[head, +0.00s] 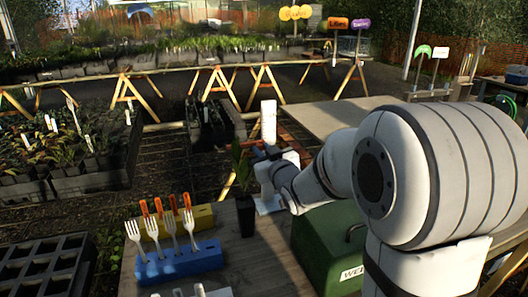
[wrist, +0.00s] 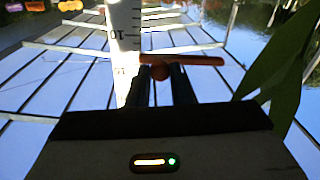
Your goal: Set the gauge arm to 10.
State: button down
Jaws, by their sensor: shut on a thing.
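The gauge is a white upright scale (head: 268,121) standing at the back of the wooden bench in the head view. The wrist view shows its scale (wrist: 122,45) close up, with a mark reading 10 and a lower number too dark to read surely. The orange gauge arm (wrist: 195,60) lies across beside the scale, roughly level, below the 10 mark. My gripper (wrist: 160,78) is shut on the arm's round orange knob, just under the bar. In the head view my gripper is at the gauge, its fingertips hidden or too small to make out.
A dark pot with a leafy plant (head: 246,214) stands just left of my gripper; its leaves (wrist: 280,85) show at the right of the wrist view. A green box (head: 325,240) is below my arm. A blue block (head: 180,263) holds several forks, with a yellow block (head: 203,215) behind.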

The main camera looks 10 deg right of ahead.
notch_tip(320, 180, down, 2)
jog(key=shift+f+b, duration=0.1)
jog(key=shift+b, duration=0.35)
jog(key=c, duration=1.3)
grip_release()
jog(key=v, duration=0.7)
jog(key=shift+s, duration=0.4)
jog(key=shift+d, duration=0.1)
